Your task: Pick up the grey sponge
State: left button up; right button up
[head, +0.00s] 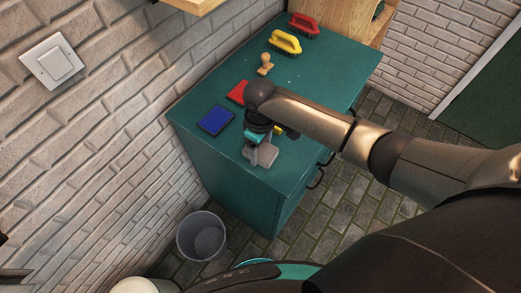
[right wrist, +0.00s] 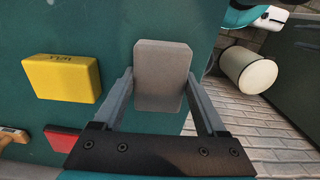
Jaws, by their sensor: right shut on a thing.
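The grey sponge (right wrist: 162,75) sits between the two fingers of my right gripper (right wrist: 160,92) in the right wrist view, with both fingers against its sides. In the head view, my right gripper (head: 262,148) points down over the near end of the green cabinet top. The grey sponge (head: 264,158) shows there at the fingertips, partly covered by the gripper. I cannot tell whether the sponge touches the top or hangs just above it. My left gripper does not show.
A yellow sponge (right wrist: 62,78) lies beside the grey one. A blue pad (head: 215,120), a red pad (head: 237,92), a wooden stamp (head: 265,64), and yellow (head: 285,42) and red (head: 304,26) brushes lie on the cabinet (head: 335,65). A bin (head: 201,237) stands on the floor.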

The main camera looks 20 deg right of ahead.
aim_at(261, 149)
jog(key=c, duration=0.4)
jog(key=shift+r, duration=0.1)
notch_tip(261, 149, up, 20)
jog(key=p, duration=0.3)
jog(key=o, duration=0.8)
jog(key=c, duration=0.7)
